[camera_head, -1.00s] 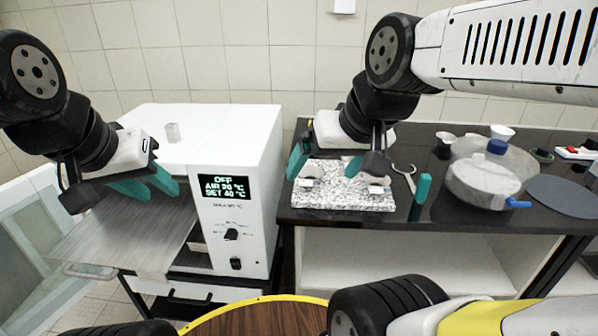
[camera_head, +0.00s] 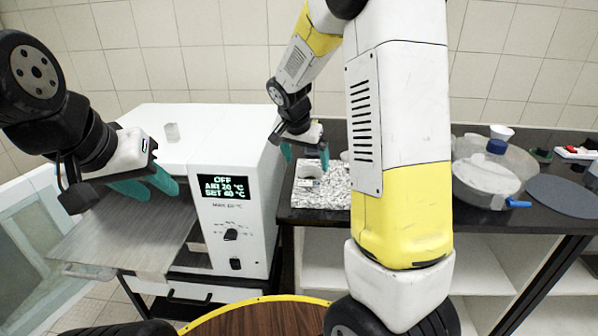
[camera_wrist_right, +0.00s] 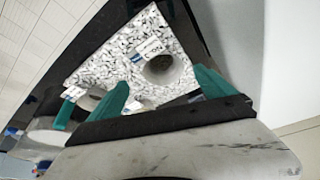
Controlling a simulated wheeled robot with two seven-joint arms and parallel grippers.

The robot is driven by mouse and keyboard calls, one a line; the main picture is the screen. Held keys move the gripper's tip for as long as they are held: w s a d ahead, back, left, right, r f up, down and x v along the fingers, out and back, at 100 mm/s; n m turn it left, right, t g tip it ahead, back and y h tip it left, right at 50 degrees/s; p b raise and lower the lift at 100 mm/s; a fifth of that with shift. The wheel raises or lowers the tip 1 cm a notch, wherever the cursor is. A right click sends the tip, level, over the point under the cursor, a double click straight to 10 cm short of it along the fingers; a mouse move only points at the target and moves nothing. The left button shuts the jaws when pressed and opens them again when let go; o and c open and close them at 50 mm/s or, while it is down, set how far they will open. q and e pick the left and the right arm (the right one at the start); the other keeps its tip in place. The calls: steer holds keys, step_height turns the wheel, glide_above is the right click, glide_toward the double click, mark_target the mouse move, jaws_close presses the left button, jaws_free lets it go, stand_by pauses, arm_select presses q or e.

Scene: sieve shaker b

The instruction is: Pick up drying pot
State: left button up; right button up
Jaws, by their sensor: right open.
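Two small grey pots with white labels stand on a speckled stone slab (camera_head: 318,199). One pot (camera_head: 309,170) is near the slab's left side in the head view. It also shows in the right wrist view (camera_wrist_right: 163,70), in line between the fingertips. The other pot (camera_wrist_right: 90,101) is partly behind a finger. The labels are too small to read, so I cannot tell which is the drying pot. My right gripper (camera_head: 304,156) is open and empty, above the near pot. My left gripper (camera_head: 148,186) is open and empty over the metal oven door.
A white drying oven (camera_head: 235,215) with its door down stands left of the slab. A clear-lidded sieve pan (camera_head: 487,185) and a dark disc (camera_head: 563,196) are on the black bench to the right. My right arm hides the bench middle.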

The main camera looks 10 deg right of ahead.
mark_target(309, 173)
steer(key=x, duration=0.8)
steer(key=shift+w+a, duration=0.1)
steer(key=shift+w, duration=0.25)
steer(key=c, duration=1.4)
steer(key=shift+r, duration=0.15)
steer(key=shift+c, duration=0.2)
